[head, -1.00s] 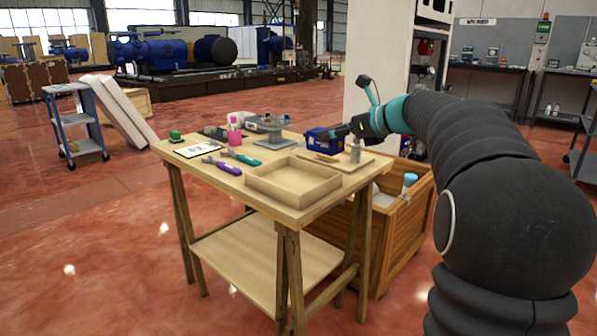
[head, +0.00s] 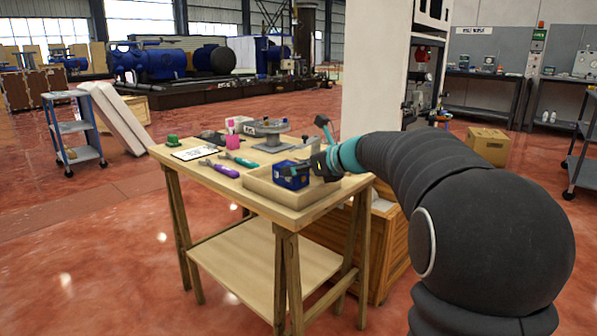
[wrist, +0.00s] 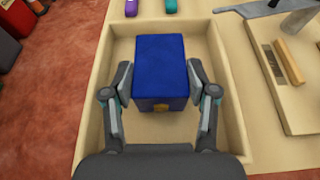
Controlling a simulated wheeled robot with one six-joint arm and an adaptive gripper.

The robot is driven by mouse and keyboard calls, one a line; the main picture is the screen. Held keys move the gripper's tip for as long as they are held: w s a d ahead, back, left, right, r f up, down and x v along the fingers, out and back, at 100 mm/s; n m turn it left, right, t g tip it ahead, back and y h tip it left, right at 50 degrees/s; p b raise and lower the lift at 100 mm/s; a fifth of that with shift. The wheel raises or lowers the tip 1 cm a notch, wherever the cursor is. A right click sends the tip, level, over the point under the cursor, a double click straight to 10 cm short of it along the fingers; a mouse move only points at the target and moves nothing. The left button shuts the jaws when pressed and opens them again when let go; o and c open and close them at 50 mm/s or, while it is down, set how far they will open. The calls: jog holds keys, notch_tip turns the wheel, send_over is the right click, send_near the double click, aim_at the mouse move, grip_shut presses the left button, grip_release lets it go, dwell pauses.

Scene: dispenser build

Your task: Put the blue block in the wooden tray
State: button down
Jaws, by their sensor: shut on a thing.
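The blue block (head: 291,175) is held between the two fingers of my gripper (wrist: 160,84). In the wrist view the blue block (wrist: 160,66) shows a plain blue top and a small yellow mark on its near side. The wooden tray (head: 262,187) sits at the front right of the workbench. In the wrist view the tray (wrist: 93,110) surrounds the block on all sides, so the block is over or inside the tray. I cannot tell whether the block touches the tray floor. In the head view my gripper partly hides the tray's right side.
A purple-handled tool (head: 220,169) and a teal-handled tool (head: 240,160) lie left of the tray. A grey round-based stand (head: 272,142) is behind it. A board (wrist: 285,95) with a small wooden piece lies right of the tray. A wooden crate (head: 385,250) stands beside the bench.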

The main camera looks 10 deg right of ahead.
jog(key=shift+f, duration=0.1)
jog(key=shift+c, duration=1.6)
grip_release()
jog(key=shift+f, duration=0.1)
